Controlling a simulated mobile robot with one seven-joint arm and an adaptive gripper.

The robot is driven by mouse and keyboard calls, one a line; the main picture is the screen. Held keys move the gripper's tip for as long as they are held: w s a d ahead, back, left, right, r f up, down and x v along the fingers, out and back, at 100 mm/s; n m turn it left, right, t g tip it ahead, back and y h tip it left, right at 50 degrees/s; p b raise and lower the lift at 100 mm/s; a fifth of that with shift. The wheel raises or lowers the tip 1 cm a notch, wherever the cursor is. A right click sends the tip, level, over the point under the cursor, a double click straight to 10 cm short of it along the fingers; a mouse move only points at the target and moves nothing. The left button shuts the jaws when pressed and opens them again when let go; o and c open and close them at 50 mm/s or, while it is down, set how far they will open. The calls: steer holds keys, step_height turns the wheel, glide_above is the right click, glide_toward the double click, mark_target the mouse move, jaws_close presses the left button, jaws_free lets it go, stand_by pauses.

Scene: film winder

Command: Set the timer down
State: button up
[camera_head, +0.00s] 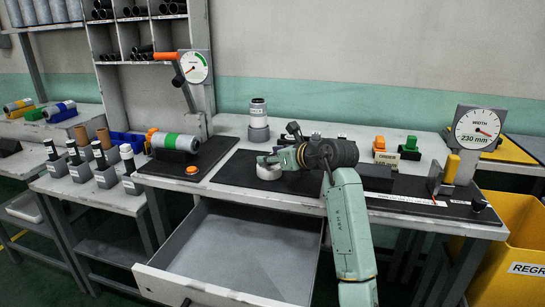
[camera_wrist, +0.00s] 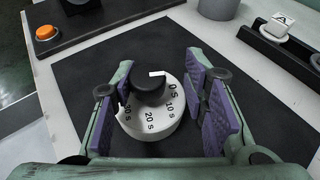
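The timer (camera_wrist: 147,128) is a round white dial with a black knob and second marks.
An open, empty drawer (camera_head: 245,250) sticks out below the tabletop. An orange button (camera_head: 192,170) and a grey-green roll (camera_head: 177,142) are to the left. A grey stand with a canister (camera_head: 259,120) is behind. Bare mat surrounds the timer.

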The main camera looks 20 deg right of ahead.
steer(key=o, duration=0.4)
steer(key=shift+o, duration=0.2)
steer(key=shift+s+d+r, duration=0.1)
steer(key=shift+r, duration=0.1)
steer(key=b+v, duration=0.2)
steer(key=v, duration=0.9)
steer(key=shift+s+r, duration=0.15)
steer(key=shift+s, duration=0.2)
steer(key=shift+d, duration=0.1)
